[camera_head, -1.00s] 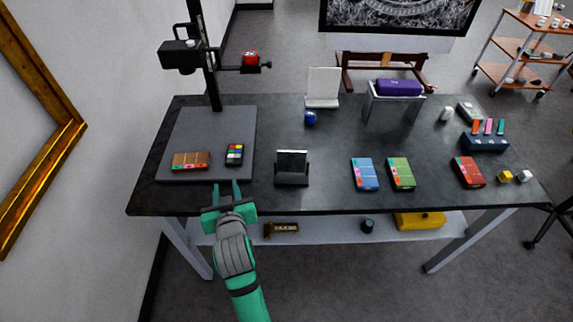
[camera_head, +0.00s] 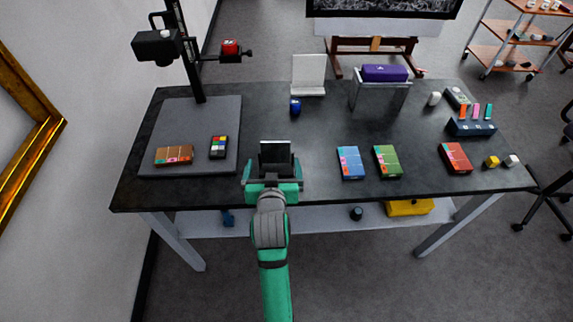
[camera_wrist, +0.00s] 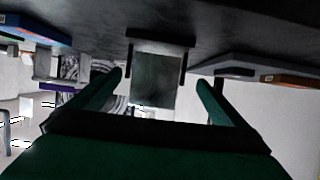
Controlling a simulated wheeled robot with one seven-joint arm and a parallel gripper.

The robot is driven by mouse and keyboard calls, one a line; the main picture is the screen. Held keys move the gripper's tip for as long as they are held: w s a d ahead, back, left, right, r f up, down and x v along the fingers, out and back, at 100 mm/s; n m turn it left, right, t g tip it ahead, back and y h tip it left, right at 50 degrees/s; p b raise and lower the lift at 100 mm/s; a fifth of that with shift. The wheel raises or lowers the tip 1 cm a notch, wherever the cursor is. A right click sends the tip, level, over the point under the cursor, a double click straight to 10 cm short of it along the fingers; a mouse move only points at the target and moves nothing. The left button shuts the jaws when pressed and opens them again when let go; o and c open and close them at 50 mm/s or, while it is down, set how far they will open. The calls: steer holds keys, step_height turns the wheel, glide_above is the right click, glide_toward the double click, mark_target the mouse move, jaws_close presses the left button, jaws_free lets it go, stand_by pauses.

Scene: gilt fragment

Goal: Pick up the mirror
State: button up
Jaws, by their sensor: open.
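The mirror (camera_head: 276,151) looks like a small upright rectangle with a grey reflecting face. It stands in a dark holder near the front edge of the black table. My gripper (camera_head: 273,168) is open and empty at the table's front edge, directly in front of the mirror, with a finger to either side of it in the picture. In the wrist view, which appears upside down, the mirror (camera_wrist: 156,82) shows between and beyond the two green fingers (camera_wrist: 160,78). No contact is visible. My gripper hides the lower part of the holder in the head view.
A grey board (camera_head: 195,112) with two colour boxes lies to the left. Blue (camera_head: 351,163) and green (camera_head: 387,162) boxes lie to the right of the mirror. The table front edge is close.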

mark_target(276, 160)
steer(key=x, duration=1)
steer(key=shift+d+f, duration=0.1)
steer(key=shift+d, duration=0.3)
steer(key=shift+c, duration=0.6)
steer(key=c, duration=1.2)
